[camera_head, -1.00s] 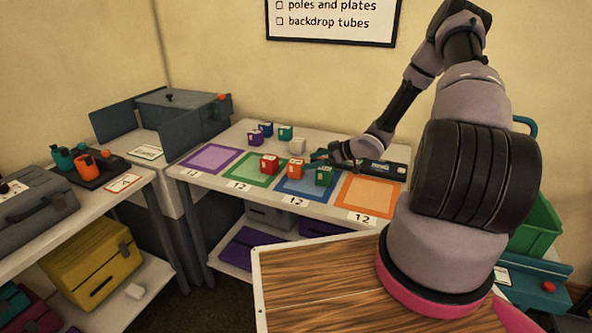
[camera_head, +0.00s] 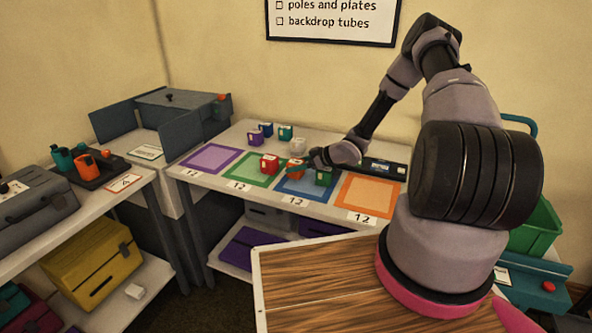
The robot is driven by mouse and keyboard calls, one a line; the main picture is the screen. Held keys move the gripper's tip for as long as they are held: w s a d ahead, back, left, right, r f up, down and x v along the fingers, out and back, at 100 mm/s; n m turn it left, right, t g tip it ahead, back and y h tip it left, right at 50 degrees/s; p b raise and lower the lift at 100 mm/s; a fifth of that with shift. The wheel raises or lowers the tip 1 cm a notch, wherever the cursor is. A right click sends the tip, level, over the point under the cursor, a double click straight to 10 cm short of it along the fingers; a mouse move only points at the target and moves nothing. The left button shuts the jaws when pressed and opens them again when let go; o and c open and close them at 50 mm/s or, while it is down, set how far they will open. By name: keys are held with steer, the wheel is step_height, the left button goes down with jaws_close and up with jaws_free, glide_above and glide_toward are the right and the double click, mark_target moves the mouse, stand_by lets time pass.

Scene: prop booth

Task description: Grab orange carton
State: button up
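The orange carton (camera_head: 295,172) stands on the white table, near the left edge of the blue square (camera_head: 312,188). It is between the red carton (camera_head: 269,164) and the dark green carton (camera_head: 324,177). My gripper (camera_head: 301,165) is low over the table at the orange carton, coming in from the right. Its dark fingers overlap the carton's top and partly hide it. The fingers are small here, so I cannot tell whether they are apart or touching the carton.
Purple (camera_head: 254,137), teal (camera_head: 285,132) and white (camera_head: 298,146) cartons stand behind. Purple (camera_head: 212,158), green (camera_head: 252,169) and orange (camera_head: 367,195) squares mark the table. A dark case (camera_head: 384,169) lies at the back right.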

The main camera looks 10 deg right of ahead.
steer(key=c, duration=0.4)
steer(key=shift+r, duration=0.15)
